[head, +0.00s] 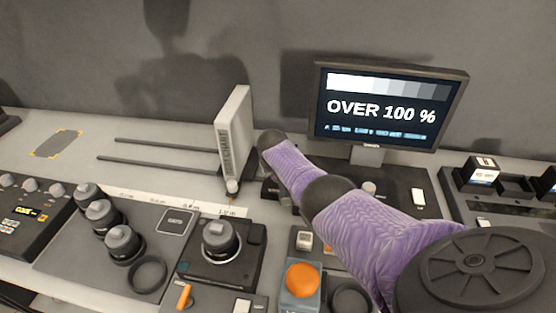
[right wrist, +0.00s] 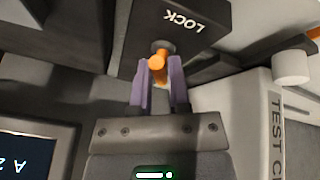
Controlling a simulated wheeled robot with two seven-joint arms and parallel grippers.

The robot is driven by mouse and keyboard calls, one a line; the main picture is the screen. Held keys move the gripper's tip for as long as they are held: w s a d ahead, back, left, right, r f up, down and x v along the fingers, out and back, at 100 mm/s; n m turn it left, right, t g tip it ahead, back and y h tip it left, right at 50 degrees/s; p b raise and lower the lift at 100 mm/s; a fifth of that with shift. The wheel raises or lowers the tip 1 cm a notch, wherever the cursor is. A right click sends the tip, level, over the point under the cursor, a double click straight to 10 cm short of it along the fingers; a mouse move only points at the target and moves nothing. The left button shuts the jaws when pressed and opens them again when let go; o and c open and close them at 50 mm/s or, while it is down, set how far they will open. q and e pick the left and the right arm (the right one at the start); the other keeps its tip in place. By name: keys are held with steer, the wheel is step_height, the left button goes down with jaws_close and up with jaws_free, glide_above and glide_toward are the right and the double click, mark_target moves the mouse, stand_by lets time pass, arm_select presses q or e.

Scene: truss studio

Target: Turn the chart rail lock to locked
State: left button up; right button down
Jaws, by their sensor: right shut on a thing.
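The chart rail lock is a dark block marked LOCK (right wrist: 185,38) in the right wrist view, with an orange handle (right wrist: 157,62) on a round grey pivot. My right gripper (right wrist: 161,72) has its two purple fingers on either side of the orange handle and is shut on it. The handle's far end is partly hidden between the fingers. In the head view my purple right arm comes in from the right and covers the gripper and most of the lock. The white test chart (head: 234,130) stands upright just left of them. My left gripper is not in view.
Two dark rails (head: 165,142) run left from the chart. A monitor (head: 388,105) reading OVER 100 % stands behind my right arm. A camera-like unit (head: 221,240), an orange button (head: 302,279) and several lenses (head: 124,243) stand in front. The table's back left is mostly clear.

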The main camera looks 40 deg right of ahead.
steer(key=m+b, duration=0.1)
steer(key=m+g+b, duration=0.1)
steer(key=m, duration=0.1)
steer(key=shift+w+a+f+h, duration=0.1)
steer(key=shift+f+h, duration=0.1)
steer(key=shift+h, duration=0.2)
steer(key=shift+m+g+b, duration=0.4)
steer(key=shift+m+b, duration=0.3)
steer(key=shift+m, duration=0.1)
steer(key=shift+r+m+b, duration=0.15)
steer(key=shift+m+b, duration=0.15)
steer(key=shift+m, duration=0.1)
steer(key=c, duration=0.6)
jaws_free()
steer(key=shift+w+r, duration=0.1)
steer(key=shift+r, duration=0.05)
steer(key=p+v, duration=0.8)
steer(key=v, duration=0.1)
steer(key=shift+a+r, duration=0.3)
steer(key=shift+a, duration=0.05)
